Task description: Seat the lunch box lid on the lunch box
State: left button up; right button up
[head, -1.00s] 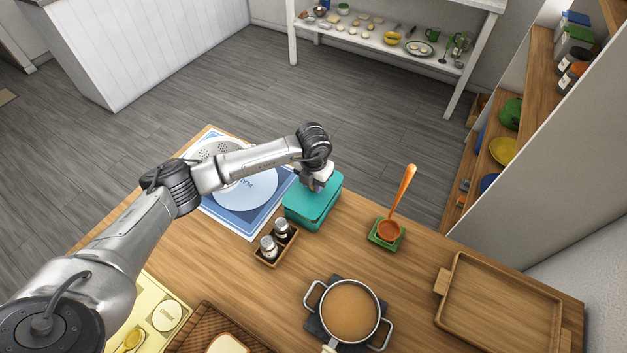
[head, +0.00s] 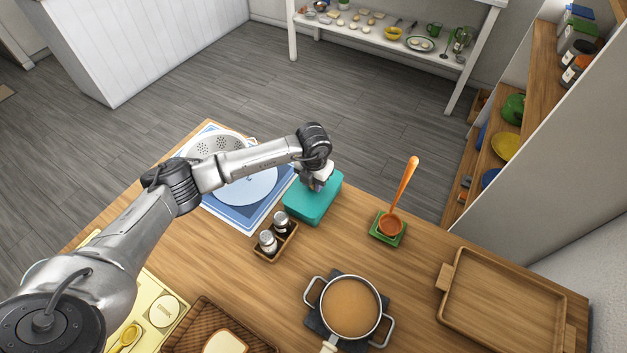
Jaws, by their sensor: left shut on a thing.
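The teal lunch box lid (head: 318,202) lies flat over the lunch box (head: 304,217) near the far edge of the wooden counter. The two share one colour, and little of the box shows below the lid. I cannot tell whether any gap is left between them. My left gripper (head: 316,187) comes down from above and is shut on the lid, at its far upper part. The fingertips and the grip point are partly hidden by the wrist. My right gripper is out of view.
A shaker caddy (head: 275,243) stands close to the box's near left. A blue placemat (head: 236,219) with a plate lies left. A ladle on a green rest (head: 389,231) stands right. A soup pot (head: 350,307) and a wooden tray (head: 505,305) are nearer.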

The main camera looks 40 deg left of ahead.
pick_arm(q)
jog(key=shift+f, duration=0.2)
jog(key=o, duration=1.1)
notch_tip(320, 180, up, 14)
jog(key=shift+f+p, duration=0.1)
jog(key=shift+p, duration=0.95)
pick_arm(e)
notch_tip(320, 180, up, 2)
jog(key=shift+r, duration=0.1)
